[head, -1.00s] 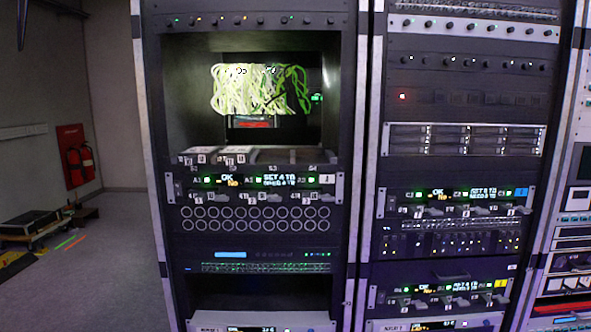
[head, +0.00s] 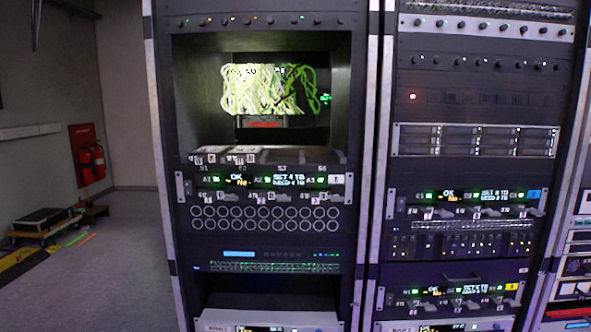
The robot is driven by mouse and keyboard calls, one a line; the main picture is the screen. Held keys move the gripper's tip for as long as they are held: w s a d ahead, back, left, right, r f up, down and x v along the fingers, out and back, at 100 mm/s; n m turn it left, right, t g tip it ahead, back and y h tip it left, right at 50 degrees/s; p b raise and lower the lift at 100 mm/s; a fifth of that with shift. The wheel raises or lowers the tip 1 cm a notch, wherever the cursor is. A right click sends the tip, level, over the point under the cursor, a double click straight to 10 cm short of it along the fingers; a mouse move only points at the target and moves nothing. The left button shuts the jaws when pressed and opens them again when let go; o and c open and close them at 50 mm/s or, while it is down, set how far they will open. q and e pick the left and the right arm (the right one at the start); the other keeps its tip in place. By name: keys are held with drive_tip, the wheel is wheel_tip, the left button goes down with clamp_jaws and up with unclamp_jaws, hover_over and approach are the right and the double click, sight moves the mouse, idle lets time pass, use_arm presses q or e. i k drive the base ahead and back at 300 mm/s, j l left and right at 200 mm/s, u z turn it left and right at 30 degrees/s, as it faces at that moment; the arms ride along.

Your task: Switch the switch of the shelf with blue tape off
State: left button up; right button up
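A panel with a blue tape mark (head: 535,195) at its right end sits in the right-hand rack. The panel (head: 464,198) has lit green and amber displays and a row of small grey lever switches (head: 447,213) along its lower edge. The levers are too small to tell which is on or off. A similar panel with a yellow mark (head: 512,287) is lower in the same rack. Another with a white mark (head: 337,181) is in the left-hand rack. Neither of my grippers shows in the head view.
Coiled pale and green cables (head: 268,90) hang in an open bay of the left rack. A fire extinguisher (head: 91,162) is on the wall at left.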

sight(401, 202)
drive_tip(key=i+l+z, duration=0.15)
drive_tip(key=l, duration=0.25)
drive_tip(key=i+l+z, duration=0.2)
drive_tip(key=l, duration=0.2)
drive_tip(key=i+l+z, duration=0.15)
drive_tip(key=l, duration=0.2)
